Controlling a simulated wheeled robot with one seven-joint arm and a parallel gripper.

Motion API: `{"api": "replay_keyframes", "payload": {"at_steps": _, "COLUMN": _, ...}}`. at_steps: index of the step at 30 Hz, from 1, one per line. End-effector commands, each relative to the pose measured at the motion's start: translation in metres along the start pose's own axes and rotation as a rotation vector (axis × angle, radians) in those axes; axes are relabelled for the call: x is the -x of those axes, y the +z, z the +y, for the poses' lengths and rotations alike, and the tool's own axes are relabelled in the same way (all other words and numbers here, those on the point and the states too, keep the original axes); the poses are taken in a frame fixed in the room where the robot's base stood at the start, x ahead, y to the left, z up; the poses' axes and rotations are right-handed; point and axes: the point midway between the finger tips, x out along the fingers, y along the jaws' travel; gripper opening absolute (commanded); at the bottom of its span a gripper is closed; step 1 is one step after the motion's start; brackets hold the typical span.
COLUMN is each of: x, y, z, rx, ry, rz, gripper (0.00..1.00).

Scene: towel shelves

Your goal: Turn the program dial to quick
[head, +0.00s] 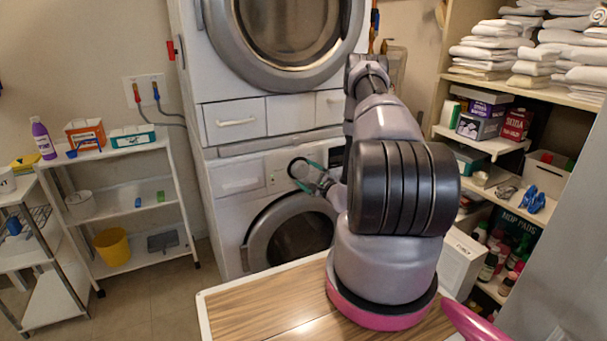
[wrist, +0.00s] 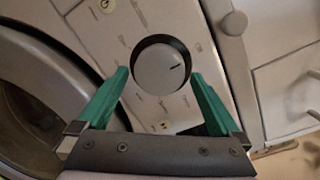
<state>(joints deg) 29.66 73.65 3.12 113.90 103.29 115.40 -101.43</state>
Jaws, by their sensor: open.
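The program dial (wrist: 159,69) is a round grey knob with a dark ring and a short dark pointer line, on the white control panel (wrist: 120,22) of the lower washing machine. My gripper (wrist: 160,87) is open, with one green finger on each side of the dial in the wrist view. I cannot tell whether the fingers touch it. In the head view my gripper (head: 312,176) is at the panel of the lower machine (head: 228,205), and the dial's dark ring (head: 292,167) shows beside the fingers. The panel labels are too small to read.
The lower machine's round door (head: 300,238) is below the panel. Another machine (head: 284,45) is stacked above. A smaller knob (wrist: 234,23) sits near the dial. A wooden tabletop (head: 262,308) lies in front; shelves (head: 490,140) stand right and a white rack (head: 125,205) left.

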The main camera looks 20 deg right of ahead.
Motion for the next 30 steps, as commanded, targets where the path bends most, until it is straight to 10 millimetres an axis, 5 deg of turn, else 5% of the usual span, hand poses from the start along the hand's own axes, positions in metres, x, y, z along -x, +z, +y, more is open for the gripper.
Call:
{"api": "replay_keyframes", "payload": {"at_steps": 14, "x": -0.02, "y": 0.0, "z": 0.0, "rx": -0.001, "ry": 0.0, "rz": 0.0, "gripper": 1.0}}
{"api": "replay_keyframes", "payload": {"at_steps": 15, "x": -0.02, "y": 0.0, "z": 0.0, "rx": -0.001, "ry": 0.0, "rz": 0.0, "gripper": 0.96}}
{"api": "replay_keyframes", "payload": {"at_steps": 20, "x": -0.02, "y": 0.0, "z": 0.0, "rx": 0.0, "ry": 0.0, "rz": 0.0, "gripper": 0.35}}
{"api": "replay_keyframes", "payload": {"at_steps": 30, "x": -0.019, "y": -0.001, "z": 0.0, "rx": -0.043, "ry": -0.004, "rz": -0.002, "gripper": 0.31}}
